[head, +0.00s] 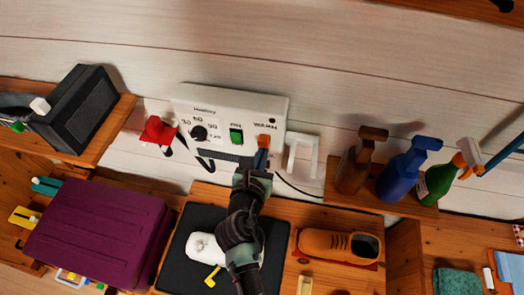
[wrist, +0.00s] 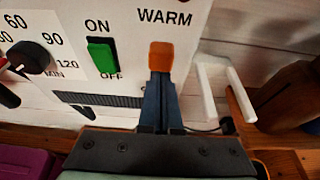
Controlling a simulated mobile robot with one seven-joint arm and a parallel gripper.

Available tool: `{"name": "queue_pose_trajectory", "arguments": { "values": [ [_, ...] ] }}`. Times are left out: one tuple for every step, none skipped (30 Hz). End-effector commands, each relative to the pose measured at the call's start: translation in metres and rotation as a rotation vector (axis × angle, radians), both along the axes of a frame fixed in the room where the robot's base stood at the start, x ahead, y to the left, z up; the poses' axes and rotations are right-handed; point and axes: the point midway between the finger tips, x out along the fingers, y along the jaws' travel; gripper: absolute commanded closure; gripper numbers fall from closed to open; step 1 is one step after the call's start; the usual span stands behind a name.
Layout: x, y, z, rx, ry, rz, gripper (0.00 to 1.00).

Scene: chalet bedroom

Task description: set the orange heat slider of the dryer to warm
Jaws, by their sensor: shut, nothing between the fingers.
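The dryer (head: 219,99) is a white box on the plank wall, with a black dial (head: 198,133) and a green ON/OFF switch (head: 236,136). Its orange heat slider (head: 263,140) is at the panel's right side. In the wrist view the orange slider (wrist: 161,57) is just below the word WARM. My gripper (head: 262,160) is shut and empty, its blue-grey fingers (wrist: 158,84) pointing up at the slider's lower end. The tips meet the slider's lower edge in the picture; I cannot tell whether they touch. The fingers hide what is below the slider.
A white bracket (head: 301,155) stands right of the dryer, and a red object (head: 157,130) is at its left. Spray bottles (head: 404,167) stand on a shelf at right. Below are a purple case (head: 98,232), a dark mat (head: 178,266) and an orange shoe (head: 335,244).

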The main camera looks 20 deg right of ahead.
Motion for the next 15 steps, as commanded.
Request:
{"name": "queue_pose_trajectory", "arguments": {
  "values": [
    [0.0005, 0.0002, 0.0123, 0.0, -0.001, 0.001, 1.0],
    [0.0005, 0.0002, 0.0139, 0.0, -0.001, 0.001, 1.0],
    [0.0004, 0.0001, 0.0151, 0.0, -0.002, 0.001, 1.0],
    [0.0005, 0.0, 0.0156, 0.0, -0.002, 0.001, 1.0],
    [0.0004, 0.0, 0.0156, 0.0, -0.002, 0.0, 1.0],
    [0.0005, -0.0001, 0.0152, -0.001, -0.003, 0.0, 1.0],
    [0.0006, -0.0001, 0.0149, -0.001, -0.003, 0.0, 1.0],
    [0.0006, -0.0002, 0.0145, -0.001, -0.004, 0.001, 1.0],
    [0.0008, -0.0002, 0.0143, -0.002, -0.005, 0.001, 1.0],
    [0.0009, -0.0003, 0.0144, -0.002, -0.005, 0.001, 1.0],
    [0.001, -0.0003, 0.0146, -0.001, -0.005, 0.0, 1.0],
    [0.0011, -0.0003, 0.0149, -0.002, -0.006, 0.0, 1.0],
    [0.0012, -0.0003, 0.015, -0.002, -0.006, 0.0, 1.0],
    [0.0012, -0.0003, 0.0152, -0.002, -0.006, 0.0, 1.0],
    [0.0013, -0.0003, 0.015, -0.002, -0.007, 0.0, 1.0]
  ]
}}
